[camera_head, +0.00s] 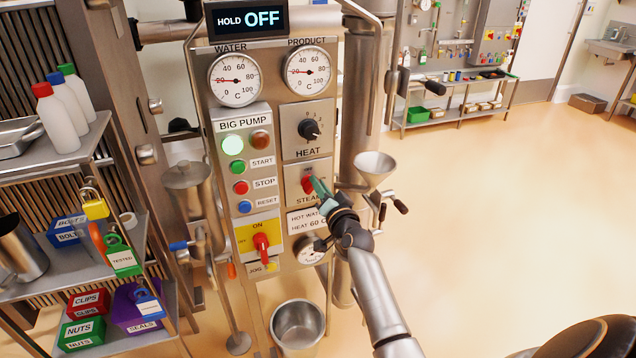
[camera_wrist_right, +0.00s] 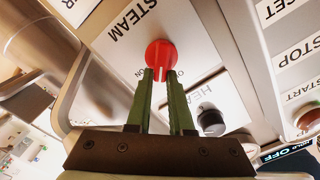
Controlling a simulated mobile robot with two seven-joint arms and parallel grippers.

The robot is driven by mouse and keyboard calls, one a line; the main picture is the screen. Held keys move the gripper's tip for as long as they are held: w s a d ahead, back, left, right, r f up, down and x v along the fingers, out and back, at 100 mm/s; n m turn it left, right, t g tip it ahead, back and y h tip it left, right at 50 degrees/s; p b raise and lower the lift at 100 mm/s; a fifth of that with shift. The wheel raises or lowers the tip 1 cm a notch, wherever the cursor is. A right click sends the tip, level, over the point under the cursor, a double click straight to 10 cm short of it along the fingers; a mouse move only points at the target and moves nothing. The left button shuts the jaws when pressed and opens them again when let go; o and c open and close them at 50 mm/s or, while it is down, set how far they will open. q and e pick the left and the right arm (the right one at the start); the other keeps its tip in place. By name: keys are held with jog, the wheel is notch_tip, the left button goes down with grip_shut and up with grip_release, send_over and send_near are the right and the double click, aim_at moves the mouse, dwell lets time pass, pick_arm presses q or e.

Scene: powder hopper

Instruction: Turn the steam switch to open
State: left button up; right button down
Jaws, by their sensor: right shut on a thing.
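The steam switch is a red knob (camera_head: 308,184) on a plate marked STEAM, below the HEAT dial on the metal panel. In the right wrist view the red knob (camera_wrist_right: 161,55) sits between the fingertips of my right gripper (camera_wrist_right: 160,76). My right gripper (camera_head: 318,187) reaches the plate from the lower right, with its green fingers closed on the knob's grip. The fingers partly hide the knob and the small lettering around it, so its exact setting cannot be read. My left gripper is not in view.
The black HEAT dial (camera_head: 309,129) is just above. Big-pump buttons and a red ON/OFF switch (camera_head: 262,246) are to the left. A metal funnel (camera_head: 374,170) stands close on the right, and a steel bucket (camera_head: 298,326) is below. The floor at right is open.

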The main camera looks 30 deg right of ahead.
jog(key=m, duration=0.3)
jog(key=f+m, duration=0.1)
jog(key=m, duration=0.6)
jog(key=shift+d+f, duration=0.25)
jog(key=shift+f+m, duration=0.15)
jog(key=shift+m, duration=0.25)
jog(key=c, duration=0.8)
grip_release()
jog(key=shift+s, duration=0.1)
